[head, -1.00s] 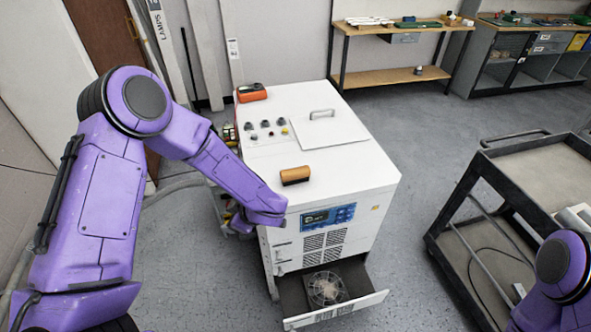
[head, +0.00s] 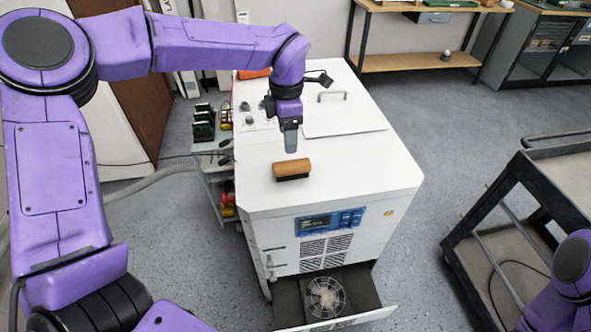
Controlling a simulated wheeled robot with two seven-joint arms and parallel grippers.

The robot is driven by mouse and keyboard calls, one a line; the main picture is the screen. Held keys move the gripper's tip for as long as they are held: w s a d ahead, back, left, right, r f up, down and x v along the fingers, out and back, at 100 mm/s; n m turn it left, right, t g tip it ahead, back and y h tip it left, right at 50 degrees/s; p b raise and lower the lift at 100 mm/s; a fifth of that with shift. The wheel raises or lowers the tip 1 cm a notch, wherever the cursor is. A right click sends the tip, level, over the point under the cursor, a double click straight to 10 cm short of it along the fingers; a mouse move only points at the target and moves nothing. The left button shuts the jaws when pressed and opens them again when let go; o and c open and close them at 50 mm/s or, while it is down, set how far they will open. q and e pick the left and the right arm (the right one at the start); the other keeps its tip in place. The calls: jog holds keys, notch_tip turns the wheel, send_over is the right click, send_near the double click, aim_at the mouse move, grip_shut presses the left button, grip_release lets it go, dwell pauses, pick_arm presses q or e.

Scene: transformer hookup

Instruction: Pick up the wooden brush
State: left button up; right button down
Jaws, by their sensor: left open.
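The wooden brush (head: 292,169) lies on the white top of the cabinet (head: 345,185), near its front left part. Its brown wooden back faces up and its dark bristles face down. My left gripper (head: 290,150) points down just above and behind the brush, apart from it as far as I can see. It is open and holds nothing visible; its fingers overlap from this angle. My right arm shows only at the lower right edge, and its gripper is out of view.
The cabinet's front drawer (head: 350,318) stands open with a fan (head: 325,297) inside. Knobs and a flat plate with a handle (head: 332,96) are on the top behind the brush. A dark cart (head: 520,185) stands at the right. The cabinet top right of the brush is clear.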

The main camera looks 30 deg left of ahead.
pick_arm(q)
jog(key=shift+f, duration=0.55)
send_over(290, 164)
jog(key=f, duration=0.4)
jog(key=shift+w+a+f+p, duration=0.1)
jog(key=shift+a+f+p, duration=0.05)
jog(key=shift+a+p, duration=0.15)
jog(key=shift+f, duration=0.4)
jog(key=f, duration=0.1)
jog(key=f+p, duration=0.1)
jog(key=f, duration=0.2)
jog(key=shift+d, duration=0.3)
jog(key=shift+f, duration=0.4)
jog(key=shift+f, duration=0.2)
jog(key=shift+c, duration=0.3)
